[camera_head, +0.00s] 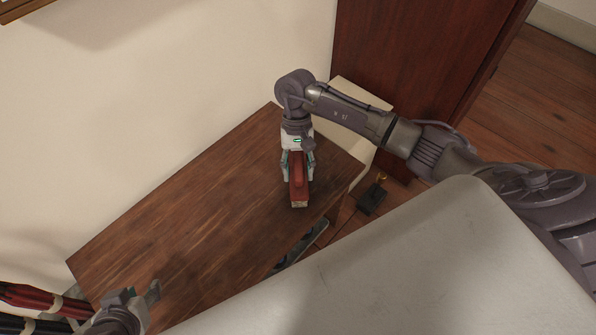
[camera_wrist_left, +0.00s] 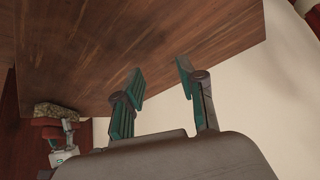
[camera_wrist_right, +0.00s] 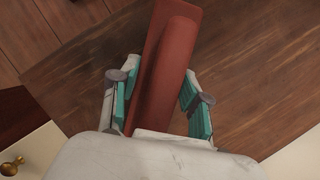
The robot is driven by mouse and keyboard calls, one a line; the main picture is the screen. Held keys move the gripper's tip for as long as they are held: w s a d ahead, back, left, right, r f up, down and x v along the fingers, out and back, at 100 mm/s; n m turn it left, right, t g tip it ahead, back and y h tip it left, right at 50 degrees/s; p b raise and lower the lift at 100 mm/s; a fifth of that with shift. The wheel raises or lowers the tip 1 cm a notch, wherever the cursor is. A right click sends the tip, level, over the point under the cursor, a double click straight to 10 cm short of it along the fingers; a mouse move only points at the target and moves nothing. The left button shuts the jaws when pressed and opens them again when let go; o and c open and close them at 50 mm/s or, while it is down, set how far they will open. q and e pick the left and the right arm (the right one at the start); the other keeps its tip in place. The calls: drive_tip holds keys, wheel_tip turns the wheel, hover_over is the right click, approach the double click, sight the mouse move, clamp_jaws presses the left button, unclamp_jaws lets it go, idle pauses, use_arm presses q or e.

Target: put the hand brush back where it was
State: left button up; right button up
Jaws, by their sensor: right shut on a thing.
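The hand brush (camera_head: 299,189), a reddish-brown wooden block with a pale end, is held in my right gripper (camera_head: 298,176) above the right part of the brown wooden shelf top (camera_head: 190,225). In the right wrist view the brush (camera_wrist_right: 166,65) runs between the fingers of my right gripper (camera_wrist_right: 163,98), which is shut on it. I cannot tell whether the brush touches the wood. My left gripper (camera_head: 146,298) is at the near left of the shelf top. The left wrist view shows its fingers (camera_wrist_left: 160,85) apart and nothing between them.
A dark red wooden cabinet (camera_head: 420,70) stands behind at the right, beside a cream surface (camera_head: 352,97). A small black object (camera_head: 371,197) is on the floor at the right. Dark items (camera_head: 300,250) show below the shelf top's front edge. The shelf top's middle is bare.

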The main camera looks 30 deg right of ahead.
use_arm(q)
drive_tip(key=shift+w+r, duration=0.15)
drive_tip(key=shift+w, duration=0.1)
use_arm(e)
drive_tip(key=shift+f, duration=0.2)
use_arm(q)
drive_tip(key=shift+w+d+r+t, duration=0.25)
drive_tip(key=shift+w+t, duration=0.15)
drive_tip(key=shift+w, duration=0.1)
use_arm(e)
drive_tip(key=shift+f, duration=0.15)
drive_tip(key=o, duration=1.1)
use_arm(q)
drive_tip(key=shift+w, duration=0.1)
use_arm(e)
drive_tip(key=shift+r, duration=0.2)
use_arm(q)
drive_tip(key=s+g, duration=0.1)
drive_tip(key=s, duration=0.1)
drive_tip(key=s+a+f+g+p, duration=0.1)
drive_tip(key=s+g, duration=0.1)
drive_tip(key=s, duration=0.1)
drive_tip(key=s+a+f+g+y, duration=0.1)
drive_tip(key=s, duration=0.2)
drive_tip(key=shift+a+f, duration=0.25)
use_arm(e)
drive_tip(key=v, duration=1.2)
drive_tip(key=shift+s+f, duration=0.1)
